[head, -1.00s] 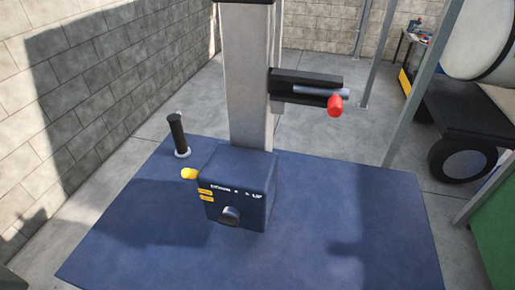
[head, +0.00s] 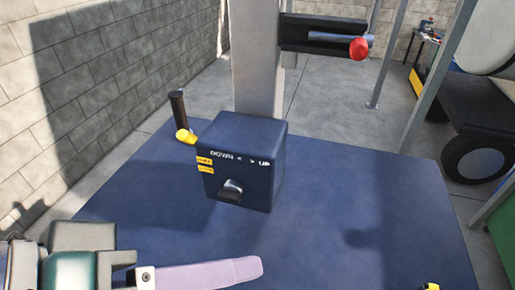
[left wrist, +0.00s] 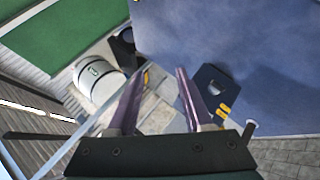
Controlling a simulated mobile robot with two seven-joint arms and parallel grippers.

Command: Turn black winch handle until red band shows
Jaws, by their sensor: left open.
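A black upright handle (head: 178,106) stands behind and left of the blue winch box (head: 245,165); a yellow knob hides its lower end. The box bears DOWN and UP lettering and a short dark knob (head: 231,190) on its front. No red band shows on the box or handle. My left gripper (head: 248,270) enters low at the left, its one visible lilac finger pointing right, in front of the box and apart from it. In the left wrist view the gripper (left wrist: 160,74) is open, with nothing between its fingers. My right gripper is not in view.
A black bracket (head: 300,33) on the grey post (head: 256,60) holds a rod with a red end (head: 358,48). A blue mat (head: 350,220) lies around the box, bare to its right. A block wall (head: 90,80) rises at left. A small yellow-black thing (head: 430,287) is cut off at bottom right.

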